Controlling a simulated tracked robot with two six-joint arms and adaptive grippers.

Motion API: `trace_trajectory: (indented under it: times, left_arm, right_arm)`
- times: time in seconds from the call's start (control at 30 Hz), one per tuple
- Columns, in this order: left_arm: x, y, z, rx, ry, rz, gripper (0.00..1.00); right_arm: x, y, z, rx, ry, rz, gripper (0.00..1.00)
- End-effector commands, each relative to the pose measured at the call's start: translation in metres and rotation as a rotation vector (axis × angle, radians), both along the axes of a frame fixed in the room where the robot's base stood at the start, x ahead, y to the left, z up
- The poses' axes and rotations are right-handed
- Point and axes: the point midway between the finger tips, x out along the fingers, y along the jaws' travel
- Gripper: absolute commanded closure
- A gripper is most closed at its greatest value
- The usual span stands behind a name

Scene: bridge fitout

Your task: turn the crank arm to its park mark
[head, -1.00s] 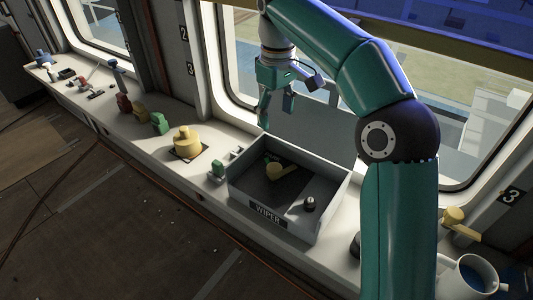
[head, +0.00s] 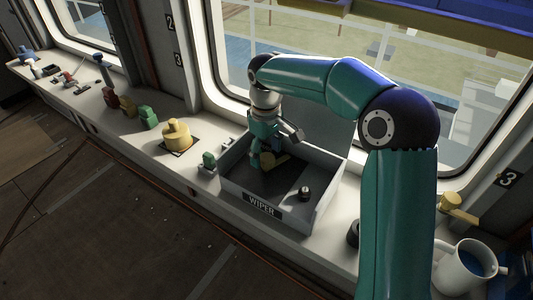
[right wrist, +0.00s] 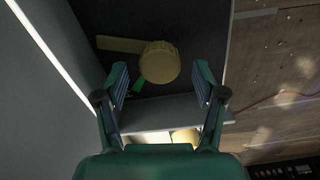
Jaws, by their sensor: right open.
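The yellow crank arm (head: 278,159) sits in the grey open box labelled WIPER (head: 262,206), partly hidden by my right gripper in the head view. In the right wrist view the crank arm (right wrist: 159,62) has a round ribbed knob, with a flat bar reaching left from it. A small green mark (right wrist: 137,86) shows beside the knob. My right gripper (head: 262,160) is down inside the box at its back left. In the wrist view its open fingers (right wrist: 161,84) point toward the knob, one to each side, with nothing held. My left gripper is not in view.
A black knob (head: 304,194) stands in the box's front right. A green piece (head: 209,160) and a yellow stepped knob (head: 176,135) stand on the ledge to its left. A mug (head: 466,268) stands at the lower right. A window is behind the box.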

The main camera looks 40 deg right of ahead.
Motion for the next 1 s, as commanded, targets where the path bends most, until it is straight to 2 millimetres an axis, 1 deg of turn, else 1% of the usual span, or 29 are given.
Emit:
trace_trajectory:
  times: [0.13, 0.4, 0.57, 0.8, 0.83, 1.0]
  left_arm:
    - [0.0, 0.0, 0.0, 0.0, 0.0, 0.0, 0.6]
    - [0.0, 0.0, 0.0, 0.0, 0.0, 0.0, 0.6]
    - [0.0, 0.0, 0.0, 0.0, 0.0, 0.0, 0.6]
    - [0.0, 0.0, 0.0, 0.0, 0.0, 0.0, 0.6]
    - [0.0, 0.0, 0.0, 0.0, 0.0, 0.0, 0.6]
    - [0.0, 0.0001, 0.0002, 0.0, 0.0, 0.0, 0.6]
  right_arm:
    - [-0.0001, -0.0001, -0.0075, 0.0, 0.0, 0.0, 0.3]
    - [0.0002, 0.0001, -0.0083, 0.0, 0.0, 0.0, 0.3]
    - [0.0003, 0.0004, -0.0081, 0.0, 0.0, 0.001, 0.57]
    - [0.0005, 0.0005, -0.008, -0.001, -0.001, 0.001, 0.97]
    - [0.0006, 0.0006, -0.0079, -0.001, -0.001, 0.001, 1.0]
    - [0.001, -0.0018, -0.0077, -0.001, -0.002, 0.001, 1.0]
